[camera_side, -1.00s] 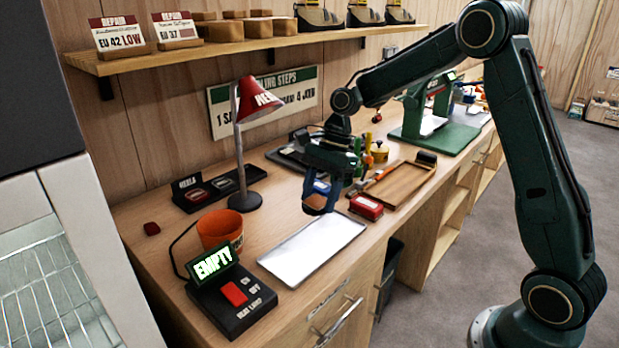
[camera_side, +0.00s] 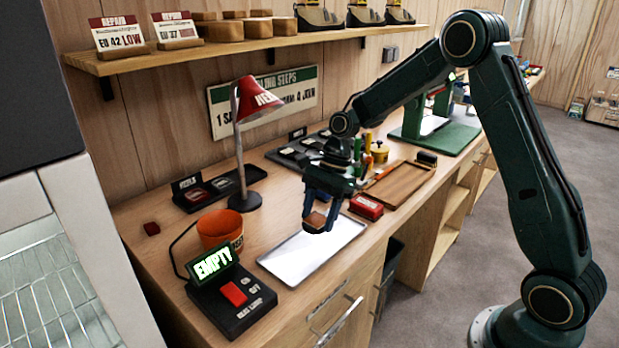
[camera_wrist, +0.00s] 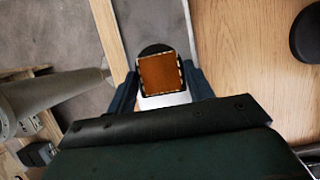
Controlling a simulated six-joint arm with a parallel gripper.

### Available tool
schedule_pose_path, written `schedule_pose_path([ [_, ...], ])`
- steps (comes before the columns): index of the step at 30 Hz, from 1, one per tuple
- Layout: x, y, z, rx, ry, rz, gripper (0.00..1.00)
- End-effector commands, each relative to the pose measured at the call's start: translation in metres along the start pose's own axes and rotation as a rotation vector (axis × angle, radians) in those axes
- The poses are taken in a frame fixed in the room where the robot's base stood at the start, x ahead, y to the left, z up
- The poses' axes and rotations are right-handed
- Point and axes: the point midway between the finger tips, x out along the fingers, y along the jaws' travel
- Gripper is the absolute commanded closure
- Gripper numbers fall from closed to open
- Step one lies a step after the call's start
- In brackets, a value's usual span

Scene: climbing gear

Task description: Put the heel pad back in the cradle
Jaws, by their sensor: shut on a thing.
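My gripper (camera_side: 320,215) is shut on a small brown pad (camera_side: 316,220), which I take to be the heel pad, and holds it above the far part of the pale metal tray. In the wrist view the pad (camera_wrist: 160,74) is a brown square with a pale stitched-looking edge and a dark rounded part at its top. A blue finger stands on each side of it. A black holder labelled HEELS (camera_side: 183,204) lies behind the orange pot, with reddish and grey pieces in it. I cannot tell which holder is the cradle.
The pale metal tray (camera_side: 290,262) is empty. The orange pot (camera_side: 218,230), red lamp (camera_side: 250,100) and a console reading EMPTY (camera_side: 235,305) stand to the left. A red box (camera_side: 366,207) and wooden tray (camera_side: 400,185) lie to the right. A dark slotted tray (camera_side: 287,157) lies behind.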

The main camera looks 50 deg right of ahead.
Motion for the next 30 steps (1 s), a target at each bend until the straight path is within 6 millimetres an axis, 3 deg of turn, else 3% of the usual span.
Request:
schedule_pose_path([
  [15,0.041,0.000,-0.016,0.000,-0.001,0.002,0.74],
  [30,0.046,0.000,-0.019,0.000,0.000,0.001,0.74],
])
